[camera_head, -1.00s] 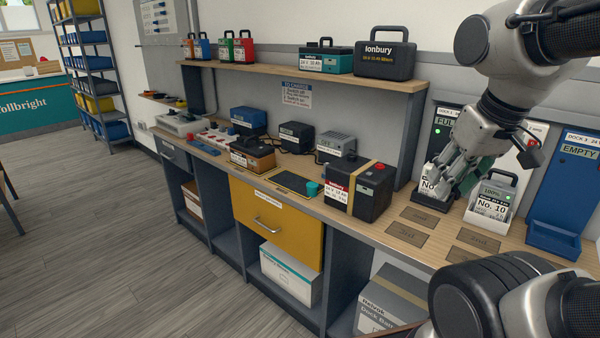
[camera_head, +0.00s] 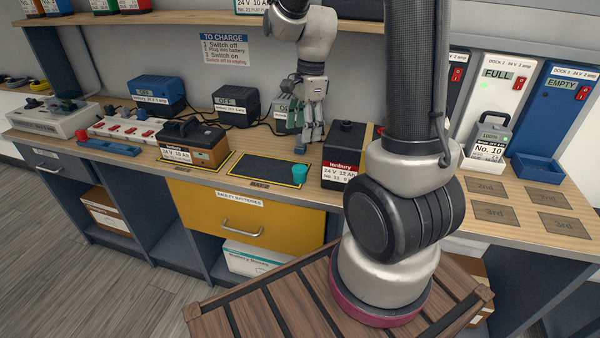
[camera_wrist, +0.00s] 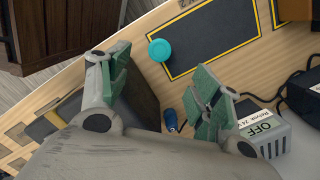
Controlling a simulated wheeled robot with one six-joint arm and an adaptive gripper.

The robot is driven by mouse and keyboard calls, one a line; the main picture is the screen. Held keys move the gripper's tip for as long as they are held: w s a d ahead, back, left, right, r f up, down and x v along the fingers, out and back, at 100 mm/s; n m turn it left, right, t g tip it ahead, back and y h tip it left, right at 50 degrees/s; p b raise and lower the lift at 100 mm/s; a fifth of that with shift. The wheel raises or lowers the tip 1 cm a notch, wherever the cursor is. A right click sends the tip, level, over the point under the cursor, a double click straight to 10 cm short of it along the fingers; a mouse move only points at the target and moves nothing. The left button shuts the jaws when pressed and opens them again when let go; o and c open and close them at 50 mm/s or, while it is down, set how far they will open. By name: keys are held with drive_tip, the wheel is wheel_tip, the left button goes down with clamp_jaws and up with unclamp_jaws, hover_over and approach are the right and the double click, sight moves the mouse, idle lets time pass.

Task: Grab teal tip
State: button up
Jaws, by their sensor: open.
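The teal tip (camera_head: 300,172) is a small teal cylinder at the right front corner of a dark mat with a yellow border (camera_head: 262,170) on the bench. In the wrist view the teal tip (camera_wrist: 160,50) shows as a round top at the mat's corner, beyond and between my fingertips. My gripper (camera_head: 312,135) points down above the bench, behind and slightly right of the tip. In the wrist view my gripper (camera_wrist: 157,75) has its green-padded fingers spread apart with nothing between them.
A dark battery with a red and white label (camera_head: 342,155) stands close right of the tip. A grey charger marked OFF (camera_head: 288,115) is behind my gripper. A brown-black battery (camera_head: 192,145) sits left of the mat. A shelf (camera_head: 200,17) runs above.

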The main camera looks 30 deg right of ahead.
hover_over(300, 168)
drive_tip(key=f, duration=0.8)
drive_tip(key=shift+w+d, duration=0.1)
drive_tip(key=shift+d, duration=0.3)
drive_tip(key=f, duration=0.6)
drive_tip(key=shift+a+f, duration=0.25)
drive_tip(key=shift+a, duration=0.15)
drive_tip(key=c, duration=1.1)
